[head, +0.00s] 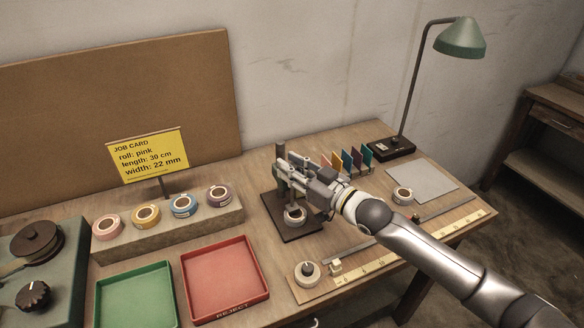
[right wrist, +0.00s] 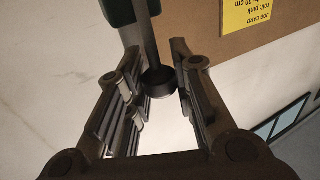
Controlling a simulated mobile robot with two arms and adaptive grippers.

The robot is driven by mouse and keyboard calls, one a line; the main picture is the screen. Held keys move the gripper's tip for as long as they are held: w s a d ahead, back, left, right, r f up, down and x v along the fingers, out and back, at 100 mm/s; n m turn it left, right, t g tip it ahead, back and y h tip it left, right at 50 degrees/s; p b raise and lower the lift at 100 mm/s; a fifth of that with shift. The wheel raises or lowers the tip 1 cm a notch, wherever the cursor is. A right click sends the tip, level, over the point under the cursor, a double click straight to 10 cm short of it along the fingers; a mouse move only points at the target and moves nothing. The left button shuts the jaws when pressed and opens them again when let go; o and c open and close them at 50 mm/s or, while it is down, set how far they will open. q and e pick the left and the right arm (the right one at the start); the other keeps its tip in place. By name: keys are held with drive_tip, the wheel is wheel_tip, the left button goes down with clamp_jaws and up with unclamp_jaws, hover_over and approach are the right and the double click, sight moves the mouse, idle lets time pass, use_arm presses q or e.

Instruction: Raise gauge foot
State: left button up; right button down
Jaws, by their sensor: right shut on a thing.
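The gauge (head: 281,150) stands on a dark base plate (head: 303,231) in the middle of the table in the head view. A pale tape roll (head: 295,216) sits on that plate under my gripper. My right gripper (head: 288,168) is at the upper part of the gauge, covering most of it. The gauge foot's height over the roll is hidden. My left gripper is out of view.
Coloured tape rolls (head: 183,206) stand on a block left of the gauge, with a red tray (head: 225,278) and green tray (head: 137,296) in front. Coloured cards (head: 346,160) and a lamp (head: 460,38) are behind. A yellow ruler (head: 455,224) lies along the right front.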

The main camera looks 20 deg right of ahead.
wheel_tip(320, 180, up, 4)
drive_tip(key=p, duration=0.2)
drive_tip(key=shift+f+p, duration=0.25)
drive_tip(key=shift+p, duration=0.1)
drive_tip(key=shift+w, duration=0.1)
drive_tip(key=c, duration=1.2)
unclamp_jaws()
drive_tip(key=shift+c, duration=0.2)
drive_tip(key=shift+f, duration=0.1)
drive_tip(key=v, duration=1.2)
drive_tip(key=shift+d, duration=0.1)
